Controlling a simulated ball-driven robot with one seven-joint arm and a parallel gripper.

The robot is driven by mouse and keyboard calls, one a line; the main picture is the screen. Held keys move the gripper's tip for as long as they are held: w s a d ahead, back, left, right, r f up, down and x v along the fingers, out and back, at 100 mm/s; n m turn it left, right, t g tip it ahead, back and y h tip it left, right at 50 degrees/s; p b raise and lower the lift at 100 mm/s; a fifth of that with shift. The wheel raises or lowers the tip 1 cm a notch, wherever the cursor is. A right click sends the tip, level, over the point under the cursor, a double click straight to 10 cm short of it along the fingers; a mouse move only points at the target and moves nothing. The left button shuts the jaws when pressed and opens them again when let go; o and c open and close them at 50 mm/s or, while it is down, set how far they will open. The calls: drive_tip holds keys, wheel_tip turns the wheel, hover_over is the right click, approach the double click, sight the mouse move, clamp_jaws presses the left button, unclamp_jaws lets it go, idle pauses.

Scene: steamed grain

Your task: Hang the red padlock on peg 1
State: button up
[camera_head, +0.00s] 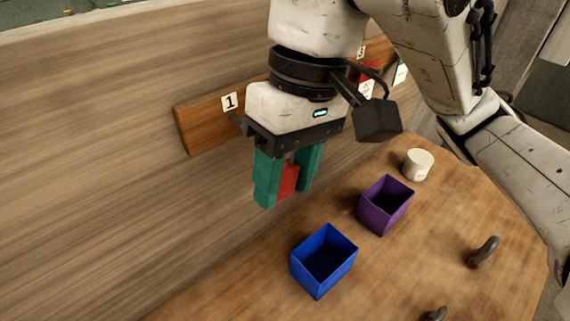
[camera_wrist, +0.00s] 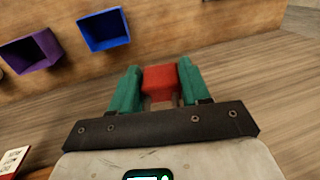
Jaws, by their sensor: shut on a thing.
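The red padlock (camera_head: 289,182) is between the two teal fingers of my gripper (camera_head: 286,187), which is shut on it in the air. In the wrist view the padlock (camera_wrist: 160,78) shows as a red block between the fingertips. Its shackle is mostly hidden. The wooden peg board (camera_head: 195,128) is on the wall behind my gripper. The label 1 (camera_head: 229,101) is on its left end, up and left of my gripper. Peg 1 itself is not clear; my gripper body covers much of the board there.
A blue open box (camera_head: 323,283) and a purple open box (camera_head: 366,214) stand on the wooden table below and right. A white round container (camera_head: 418,164) is behind them. Dark curved items (camera_head: 484,252) lie at the right. Something red hangs near label 3 (camera_head: 361,52).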

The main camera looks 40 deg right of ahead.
drive_tip(key=shift+w+d+p, duration=0.1)
drive_tip(key=shift+w+p, duration=0.4)
drive_tip(key=shift+p, duration=1.75)
drive_tip(key=shift+w+p, duration=0.2)
drive_tip(key=shift+p, duration=1.6)
drive_tip(key=shift+w+f+b, duration=0.2)
drive_tip(key=shift+w+b, duration=0.05)
drive_tip(key=shift+b, duration=0.05)
drive_tip(key=w+b, duration=0.2)
drive_tip(key=w, duration=0.4)
drive_tip(key=shift+f+b, duration=0.2)
drive_tip(key=shift+b, duration=0.15)
